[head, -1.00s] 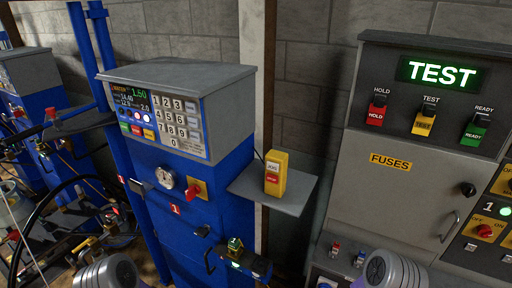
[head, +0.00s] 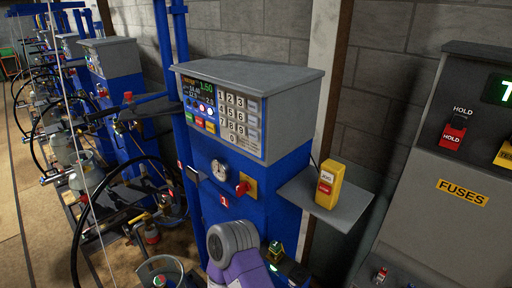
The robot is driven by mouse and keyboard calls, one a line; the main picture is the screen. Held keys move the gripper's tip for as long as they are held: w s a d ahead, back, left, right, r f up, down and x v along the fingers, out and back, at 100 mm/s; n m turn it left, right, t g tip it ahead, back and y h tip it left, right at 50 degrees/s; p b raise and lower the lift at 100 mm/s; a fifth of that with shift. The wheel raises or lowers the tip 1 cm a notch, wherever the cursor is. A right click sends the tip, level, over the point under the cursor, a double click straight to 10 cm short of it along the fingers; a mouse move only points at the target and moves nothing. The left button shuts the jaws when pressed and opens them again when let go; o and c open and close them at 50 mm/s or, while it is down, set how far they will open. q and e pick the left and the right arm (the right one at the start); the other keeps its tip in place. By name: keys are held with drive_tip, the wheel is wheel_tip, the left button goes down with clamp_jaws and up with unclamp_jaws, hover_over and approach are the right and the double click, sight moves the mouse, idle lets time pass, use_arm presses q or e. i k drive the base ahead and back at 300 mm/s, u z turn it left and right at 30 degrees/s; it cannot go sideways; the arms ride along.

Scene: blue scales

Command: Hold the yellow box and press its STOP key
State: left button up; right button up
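The yellow box (head: 337,173) stands upright on a small grey shelf (head: 352,205) at the right side of the blue scale cabinet. Its front carries a white key with dark lettering that looks like JOG, and below it a red key (head: 325,188) whose lettering is too small to read surely. A grey and purple link of one of my arms shows at the bottom middle, below and left of the box and apart from it. Neither gripper is in view.
The blue scale cabinet (head: 285,165) has a keypad and display on top, with a red knob (head: 243,187) on its front. A grey fuse panel (head: 440,220) stands to the right. Hoses and fittings crowd the left. The shelf around the box is bare.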

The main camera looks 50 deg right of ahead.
sight(326, 190)
drive_tip(key=u, duration=1.4)
drive_tip(key=k, duration=1)
drive_tip(key=z, duration=2.15)
